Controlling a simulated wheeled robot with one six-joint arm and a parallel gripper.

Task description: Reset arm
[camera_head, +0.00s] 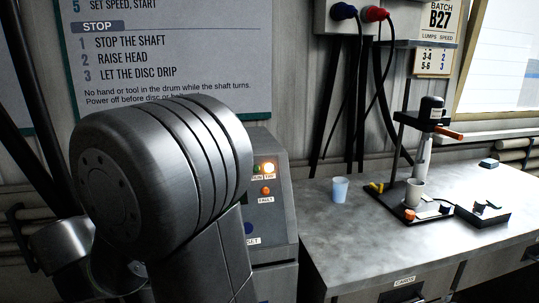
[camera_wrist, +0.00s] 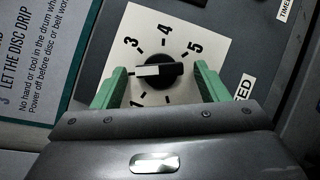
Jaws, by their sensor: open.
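In the wrist view my gripper (camera_wrist: 162,78) is open, with one green finger on each side of a black speed knob (camera_wrist: 160,72). Gaps show between the knob and both fingers, and nothing is held. The knob's white pointer points left, below the 3, toward a part of the white dial plate (camera_wrist: 176,42) that the left finger covers. In the head view my arm covers much of the control box (camera_head: 272,190), and the gripper and knob are hidden. A lamp near the TRIP label (camera_head: 268,168) glows, and an orange FAULT lamp (camera_head: 265,191) sits below it.
A grey bench (camera_head: 350,235) stands to the right with a pale blue cup (camera_head: 340,189), a small stand mixer (camera_head: 428,130) over a light beaker (camera_head: 415,192), and a black tray (camera_head: 483,214). An instruction board (camera_head: 190,60) hangs behind my arm. Dark cables (camera_head: 362,100) hang on the wall.

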